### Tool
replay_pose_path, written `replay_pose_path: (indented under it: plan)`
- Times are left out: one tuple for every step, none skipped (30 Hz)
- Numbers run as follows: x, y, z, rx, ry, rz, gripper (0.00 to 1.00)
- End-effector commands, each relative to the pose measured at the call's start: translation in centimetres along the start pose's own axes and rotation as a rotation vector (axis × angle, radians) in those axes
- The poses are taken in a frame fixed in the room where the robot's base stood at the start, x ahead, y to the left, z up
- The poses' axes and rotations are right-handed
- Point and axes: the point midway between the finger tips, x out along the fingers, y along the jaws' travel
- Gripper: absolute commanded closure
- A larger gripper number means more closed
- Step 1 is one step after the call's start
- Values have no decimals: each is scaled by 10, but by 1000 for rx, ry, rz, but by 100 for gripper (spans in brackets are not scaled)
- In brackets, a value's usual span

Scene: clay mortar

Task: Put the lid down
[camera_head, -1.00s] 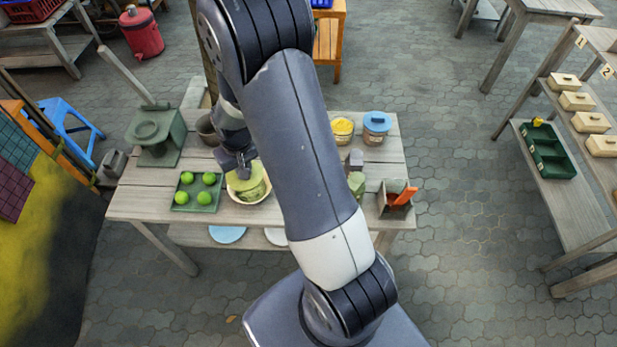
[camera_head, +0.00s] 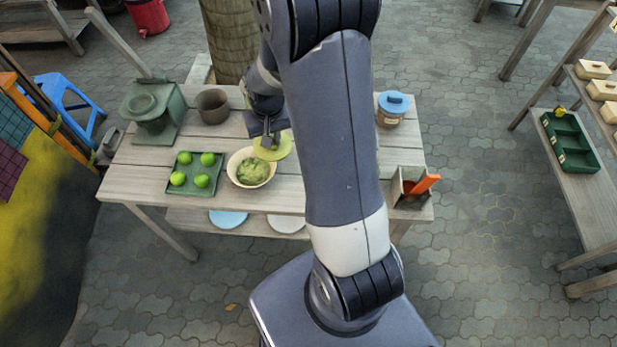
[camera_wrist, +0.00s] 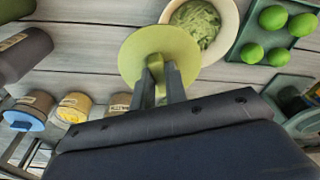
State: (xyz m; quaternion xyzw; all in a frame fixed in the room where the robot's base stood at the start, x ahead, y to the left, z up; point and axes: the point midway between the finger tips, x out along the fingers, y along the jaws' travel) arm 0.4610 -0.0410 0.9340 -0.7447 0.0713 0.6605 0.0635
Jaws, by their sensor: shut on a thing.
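A round yellow-green lid (camera_head: 275,148) is in my gripper, just right of the cream bowl (camera_head: 238,183) in the head view. In the wrist view the lid (camera_wrist: 150,50) is held between the two fingers of my gripper (camera_wrist: 162,78) and covers a small part of the bowl's edge. The bowl (camera_wrist: 168,12) is uncovered and holds a green mash (camera_wrist: 196,26). The lid looks to be above the table; its exact height is hard to tell.
A green tray (camera_head: 192,191) with several limes stands left of the bowl. A dark pot (camera_head: 213,106) and a green press (camera_head: 152,112) are behind. A blue-lidded jar (camera_head: 392,110) and a grey holder with an orange tool (camera_head: 410,188) stand at the right. Other jars show in the wrist view.

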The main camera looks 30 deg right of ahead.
Motion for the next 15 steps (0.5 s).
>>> replay_pose_path:
  plan:
    - [15,20,8,81,3,10,100]
    - [17,30,12,125,3,16,100]
    - [18,42,17,182,2,23,100]
    - [19,50,21,221,2,28,100]
    - [20,58,25,258,2,32,100]
    - [20,66,30,301,2,37,100]
    - [20,71,33,329,2,40,100]
    - [20,75,35,351,1,43,100]
    - [21,80,38,374,0,46,100]
    - [23,82,40,387,0,48,100]
    - [25,83,41,395,-1,49,100]
    - [30,84,43,401,-3,50,100]
    - [35,84,44,403,-4,51,100]
    - [40,84,45,404,-6,51,100]
    - [47,84,46,403,-5,50,100]
